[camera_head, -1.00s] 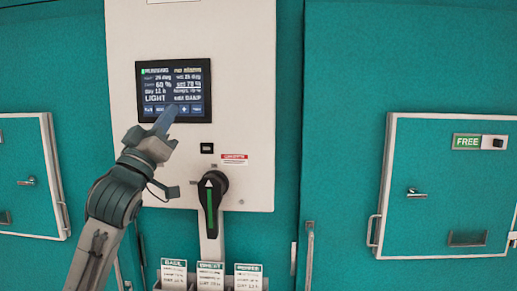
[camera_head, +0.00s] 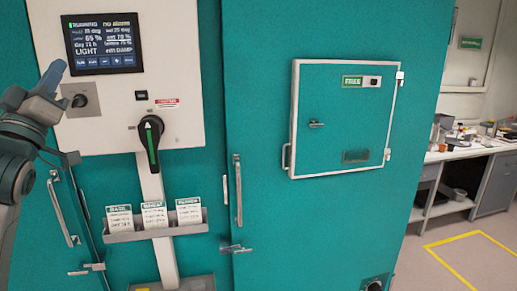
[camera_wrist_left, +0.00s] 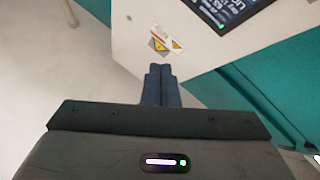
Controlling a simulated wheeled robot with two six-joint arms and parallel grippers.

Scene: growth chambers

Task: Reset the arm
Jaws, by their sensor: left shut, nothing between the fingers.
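My left gripper (camera_head: 50,78) is at the left edge of the head view, in front of the left side of the white control panel (camera_head: 178,60). Its blue-grey fingers are shut and empty, and they show together in the left wrist view (camera_wrist_left: 161,82). The fingertips are left of the lit touchscreen (camera_head: 101,44), apart from it in the picture. The screen reads RUNNING and no alarm. My right gripper is in neither view.
A black rotary handle (camera_head: 150,140) and a small key switch (camera_head: 79,101) are on the panel. Below hangs a card holder (camera_head: 155,232). A teal chamber door (camera_head: 345,118) stands right. Further right are a bench (camera_head: 478,152) and open floor with yellow tape (camera_head: 470,250).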

